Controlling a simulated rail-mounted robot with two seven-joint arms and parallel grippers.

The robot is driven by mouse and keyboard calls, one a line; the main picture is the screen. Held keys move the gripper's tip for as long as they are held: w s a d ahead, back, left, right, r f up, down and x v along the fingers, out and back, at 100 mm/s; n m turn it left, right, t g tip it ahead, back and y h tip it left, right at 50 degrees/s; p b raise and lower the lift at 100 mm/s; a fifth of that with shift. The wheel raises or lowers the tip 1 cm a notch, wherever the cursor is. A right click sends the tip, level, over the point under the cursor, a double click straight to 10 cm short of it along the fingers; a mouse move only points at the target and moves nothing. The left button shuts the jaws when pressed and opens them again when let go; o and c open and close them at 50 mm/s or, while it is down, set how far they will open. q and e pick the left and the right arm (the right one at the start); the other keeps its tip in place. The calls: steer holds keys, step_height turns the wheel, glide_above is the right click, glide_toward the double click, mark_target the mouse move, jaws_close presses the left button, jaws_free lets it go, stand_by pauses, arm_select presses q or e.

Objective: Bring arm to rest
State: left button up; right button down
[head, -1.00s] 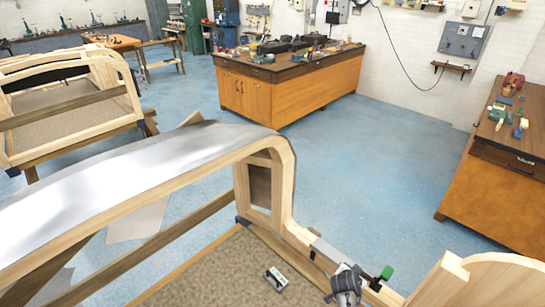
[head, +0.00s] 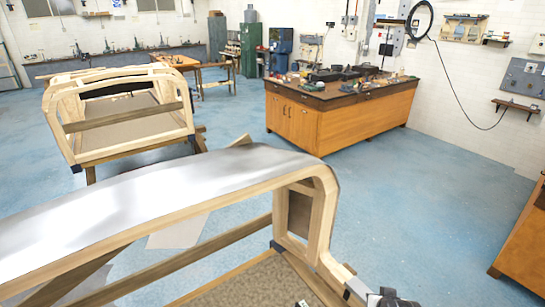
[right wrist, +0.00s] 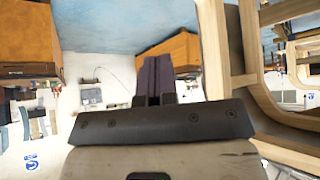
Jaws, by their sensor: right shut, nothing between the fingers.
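My right gripper (right wrist: 154,80) shows in the right wrist view with its dark fingers together and nothing between them. It is in open air, with the room upside down behind it. Wooden frame members (right wrist: 236,45) stand to the right of the fingers in that view; I cannot tell the exact gap. In the head view the near wooden bodyframe (head: 322,215) carries a shiny metal sheet (head: 170,200) on top. A dark grey part at the bottom edge there is cut off; I cannot tell whether it is my gripper. My left gripper is not in view.
A second wooden bodyframe (head: 120,155) stands at the left. A wooden cabinet bench (head: 340,130) with tools stands at the back, and another cabinet (head: 525,240) is at the right edge. Blue floor (head: 430,200) between them is clear.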

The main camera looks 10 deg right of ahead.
steer(key=s+a+r+n+t+y, duration=0.15)
steer(key=s+a+n, duration=0.25)
steer(key=s+a, duration=0.4)
steer(key=s+a+f+n+g+y, duration=0.1)
steer(key=s+a+f+g, duration=0.15)
steer(key=s, duration=0.45)
steer(key=s+a+f+n+g, duration=0.1)
steer(key=s+a+f, duration=0.1)
steer(key=s+f, duration=0.35)
steer(key=s+a+f+n+g+y, duration=0.1)
steer(key=s+a+f, duration=0.1)
steer(key=s, duration=0.7)
step_height(320, 180, up, 20)
steer(key=p, duration=1.9)
steer(key=shift+w+f, duration=0.2)
steer(key=shift+w, duration=0.2)
steer(key=shift+d, duration=0.1)
